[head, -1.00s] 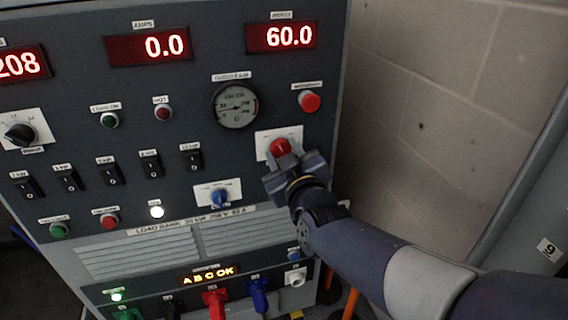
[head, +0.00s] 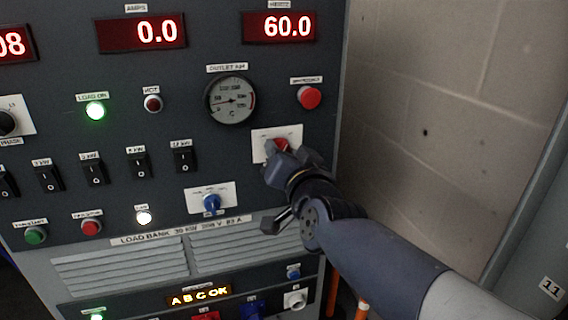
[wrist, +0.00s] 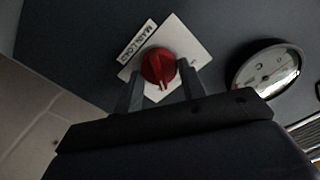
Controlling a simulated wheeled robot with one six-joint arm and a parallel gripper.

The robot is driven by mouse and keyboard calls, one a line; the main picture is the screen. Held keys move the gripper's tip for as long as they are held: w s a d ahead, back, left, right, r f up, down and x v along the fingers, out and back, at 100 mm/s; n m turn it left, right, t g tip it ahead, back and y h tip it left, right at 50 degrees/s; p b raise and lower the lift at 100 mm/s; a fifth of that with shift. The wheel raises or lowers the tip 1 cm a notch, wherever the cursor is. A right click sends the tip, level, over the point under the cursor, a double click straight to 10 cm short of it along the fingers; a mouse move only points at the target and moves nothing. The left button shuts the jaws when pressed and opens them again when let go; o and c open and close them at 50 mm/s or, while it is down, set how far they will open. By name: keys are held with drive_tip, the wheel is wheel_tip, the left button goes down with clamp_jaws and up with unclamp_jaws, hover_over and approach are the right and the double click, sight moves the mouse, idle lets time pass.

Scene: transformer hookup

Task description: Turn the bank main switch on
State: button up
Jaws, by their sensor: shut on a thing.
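The bank main switch is a red rotary knob (head: 278,146) on a white plate (head: 292,133) at the right of the load bank panel. In the wrist view the red knob (wrist: 158,67) sits beside a label reading MAIN LOAD (wrist: 137,43). My gripper (head: 284,158) is at the knob, its two fingers one on each side of it, and shut on it. The gripper hides part of the knob in the head view. The green LOAD ON lamp (head: 96,111) is lit.
The red emergency button (head: 310,97) is above the switch, and the round outlet air gauge (head: 231,100) is up and left. A blue selector (head: 211,203) is below left. A block wall (head: 430,110) stands right of the panel.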

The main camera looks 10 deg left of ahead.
drive_tip(key=shift+m+b, duration=0.7)
drive_tip(key=shift+m, duration=0.8)
drive_tip(key=o, duration=0.9)
drive_tip(key=shift+o, duration=0.2)
drive_tip(key=p+v, duration=0.3)
drive_tip(key=v, duration=0.7)
drive_tip(key=shift+s+d+p, duration=0.2)
drive_tip(key=shift+s+p, duration=0.15)
drive_tip(key=shift+p, duration=0.05)
